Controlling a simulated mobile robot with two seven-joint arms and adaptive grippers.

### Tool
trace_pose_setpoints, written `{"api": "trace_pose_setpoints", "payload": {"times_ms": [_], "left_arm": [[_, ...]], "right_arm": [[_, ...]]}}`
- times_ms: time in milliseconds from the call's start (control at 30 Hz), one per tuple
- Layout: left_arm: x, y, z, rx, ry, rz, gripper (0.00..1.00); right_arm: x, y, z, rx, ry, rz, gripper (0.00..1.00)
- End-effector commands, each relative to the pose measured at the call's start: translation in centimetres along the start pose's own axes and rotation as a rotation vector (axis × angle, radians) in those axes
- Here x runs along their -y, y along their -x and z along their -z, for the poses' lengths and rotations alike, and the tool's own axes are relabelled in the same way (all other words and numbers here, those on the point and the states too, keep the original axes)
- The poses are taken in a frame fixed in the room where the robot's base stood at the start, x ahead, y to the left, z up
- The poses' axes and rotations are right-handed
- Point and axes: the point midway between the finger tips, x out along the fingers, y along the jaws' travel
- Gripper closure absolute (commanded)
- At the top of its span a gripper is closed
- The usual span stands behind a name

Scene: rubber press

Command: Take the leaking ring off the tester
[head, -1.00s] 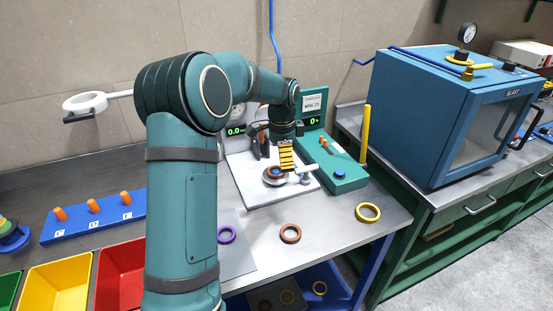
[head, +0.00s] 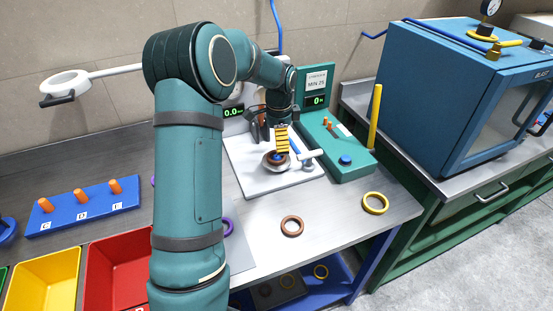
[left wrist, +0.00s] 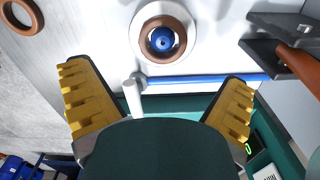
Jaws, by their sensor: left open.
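The tester (head: 262,183) has a white base plate with a pale round seat. A brown ring (left wrist: 146,40) sits on that seat around a blue centre plug (left wrist: 163,39). The ring also shows in the head view (head: 268,162), partly behind my finger. My left gripper (head: 281,140) is above the ring, pointing down, with a yellow ribbed finger pad showing. In the left wrist view my left gripper (left wrist: 160,100) is open and empty, its two yellow pads wide apart. The ring lies beyond the fingertips, not between them.
A dark clamp-like part (left wrist: 275,45) stands beside the seat, and a blue rod with a white handle (head: 305,156) lies close by. A green control box (head: 335,160) is to the right. A loose brown ring (head: 292,226) and a yellow ring (head: 375,204) lie on the bench in front.

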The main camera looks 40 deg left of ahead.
Motion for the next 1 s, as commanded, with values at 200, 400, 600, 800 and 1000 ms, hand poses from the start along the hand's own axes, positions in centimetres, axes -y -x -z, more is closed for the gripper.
{"api": "trace_pose_setpoints", "payload": {"times_ms": [200,400,600,800,1000], "left_arm": [[0.0,-1.5,0.0,0.0,0.001,0.0,0.0],[0.1,-3.2,-0.3,0.001,0.001,-0.001,0.0],[0.2,-6.1,-0.4,0.001,0.0,-0.002,0.0],[0.2,-6.6,-0.4,-0.001,0.0,0.0,0.0],[0.2,-6.5,-0.4,-0.001,0.0,0.0,0.42]], "right_arm": [[-0.1,-0.2,-0.1,0.002,0.001,0.0,0.53],[-0.2,-0.5,-0.2,0.005,0.002,0.001,0.53],[-0.3,-0.9,-0.4,0.009,0.003,0.001,0.53],[-0.3,-0.9,-0.5,0.01,0.003,0.001,0.53],[-0.3,-0.9,-0.5,0.01,0.003,0.001,0.53]]}}
